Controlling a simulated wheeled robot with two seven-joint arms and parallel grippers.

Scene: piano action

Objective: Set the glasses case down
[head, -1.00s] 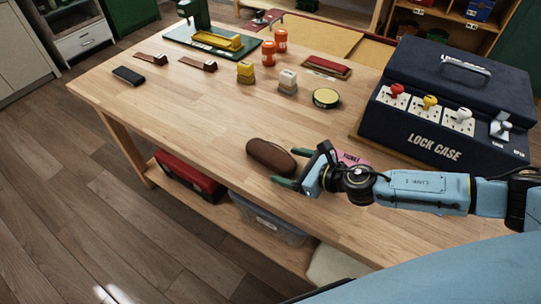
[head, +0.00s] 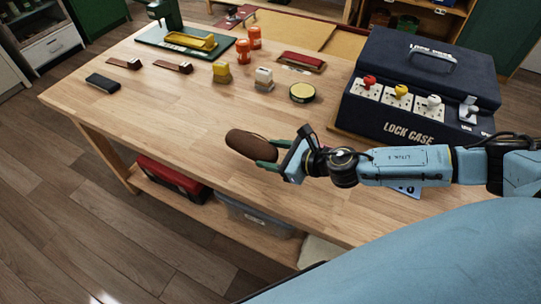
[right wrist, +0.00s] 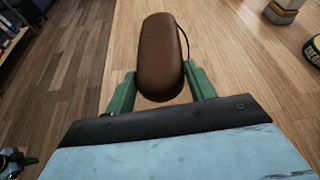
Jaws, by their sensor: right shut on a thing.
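The brown, oval glasses case (head: 246,144) is at the near edge of the wooden table in the head view. My right gripper (head: 266,157) comes in from the right, its green fingers on either side of the case's near end. In the right wrist view the case (right wrist: 160,50) points away from the gripper (right wrist: 160,88), which is shut on it. The case's far end sticks out beyond the fingers. I cannot tell whether its underside touches the table.
The wooden table (head: 190,125) is clear left of the case. A black case (head: 103,83) lies far left.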

